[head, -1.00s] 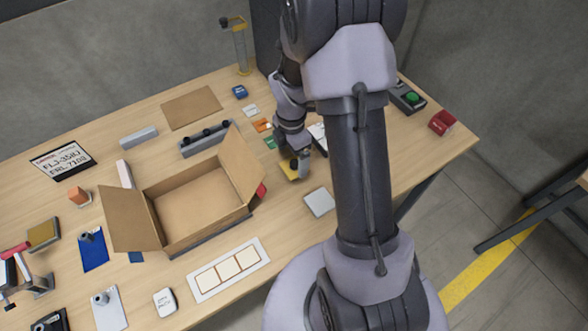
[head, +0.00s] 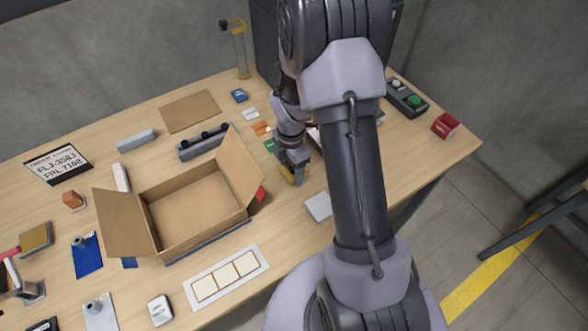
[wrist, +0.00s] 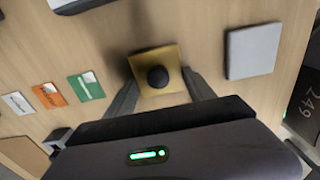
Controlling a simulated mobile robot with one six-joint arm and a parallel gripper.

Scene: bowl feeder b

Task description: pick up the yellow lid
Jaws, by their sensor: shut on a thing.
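The yellow lid (wrist: 149,60) is a small square plate with a round black knob (wrist: 158,76) on top. In the wrist view it lies between the two fingers of my gripper (wrist: 160,92), which is shut on it. In the head view my gripper (head: 296,180) is low over the table, right of the open cardboard box, and mostly hides the lid (head: 286,172). I cannot tell whether the lid is still touching the table.
The open cardboard box (head: 165,228) stands left of my gripper. A light grey square block (wrist: 252,51) lies right of the lid. Green (wrist: 86,86) and orange (wrist: 49,95) cards lie to its left. A red bin (head: 445,125) sits near the table's right edge.

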